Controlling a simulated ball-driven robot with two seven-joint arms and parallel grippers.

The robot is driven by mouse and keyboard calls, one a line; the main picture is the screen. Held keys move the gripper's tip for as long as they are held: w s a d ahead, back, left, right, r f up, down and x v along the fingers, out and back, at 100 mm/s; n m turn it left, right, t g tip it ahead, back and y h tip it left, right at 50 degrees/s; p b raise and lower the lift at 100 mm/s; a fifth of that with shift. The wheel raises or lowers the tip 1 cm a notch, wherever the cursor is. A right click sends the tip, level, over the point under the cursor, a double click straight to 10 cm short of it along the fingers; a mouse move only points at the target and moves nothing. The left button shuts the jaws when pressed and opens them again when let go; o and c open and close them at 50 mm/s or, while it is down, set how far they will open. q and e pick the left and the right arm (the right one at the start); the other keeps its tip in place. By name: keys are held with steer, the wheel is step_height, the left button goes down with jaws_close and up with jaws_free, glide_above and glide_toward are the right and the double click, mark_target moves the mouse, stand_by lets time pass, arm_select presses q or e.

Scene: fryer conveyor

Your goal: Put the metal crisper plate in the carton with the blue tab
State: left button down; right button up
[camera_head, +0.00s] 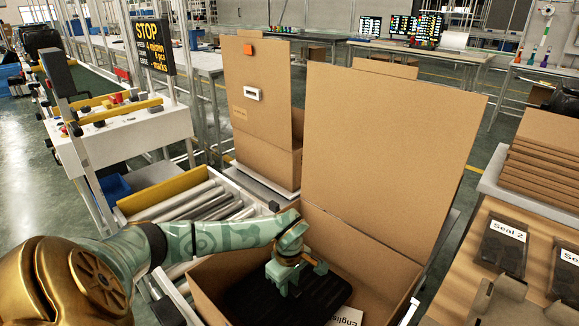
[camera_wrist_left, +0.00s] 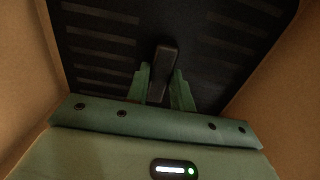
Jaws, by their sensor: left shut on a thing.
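The crisper plate (camera_head: 325,300) looks black in the head view and lies low inside the near open carton (camera_head: 216,273). In the left wrist view the plate (camera_wrist_left: 235,45) is dark and slotted, with a raised handle (camera_wrist_left: 163,68) at its middle. My left gripper (camera_head: 288,284) reaches down into the carton. Its green fingers (camera_wrist_left: 160,88) are shut on the handle. Whether the plate touches the carton floor cannot be told. No blue tab shows on the near carton. My right gripper is out of view.
A leaflet marked English (camera_head: 347,316) lies in the near carton. A second carton (camera_head: 262,110) with an orange tab (camera_head: 248,49) stands behind it. Conveyor rollers (camera_head: 182,202) lie left. A wooden table (camera_head: 470,225) with black Seal pads (camera_head: 503,245) stands right.

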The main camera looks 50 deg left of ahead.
arm_select(q)
steer(key=shift+f, duration=0.5)
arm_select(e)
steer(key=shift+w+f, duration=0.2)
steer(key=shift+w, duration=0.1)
arm_select(q)
steer(key=c, duration=1.2)
jaws_free()
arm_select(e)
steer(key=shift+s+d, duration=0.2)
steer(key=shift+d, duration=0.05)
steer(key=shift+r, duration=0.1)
arm_select(q)
step_height(320, 180, up, 13)
steer(key=p, duration=0.4)
steer(key=shift+p, duration=0.4)
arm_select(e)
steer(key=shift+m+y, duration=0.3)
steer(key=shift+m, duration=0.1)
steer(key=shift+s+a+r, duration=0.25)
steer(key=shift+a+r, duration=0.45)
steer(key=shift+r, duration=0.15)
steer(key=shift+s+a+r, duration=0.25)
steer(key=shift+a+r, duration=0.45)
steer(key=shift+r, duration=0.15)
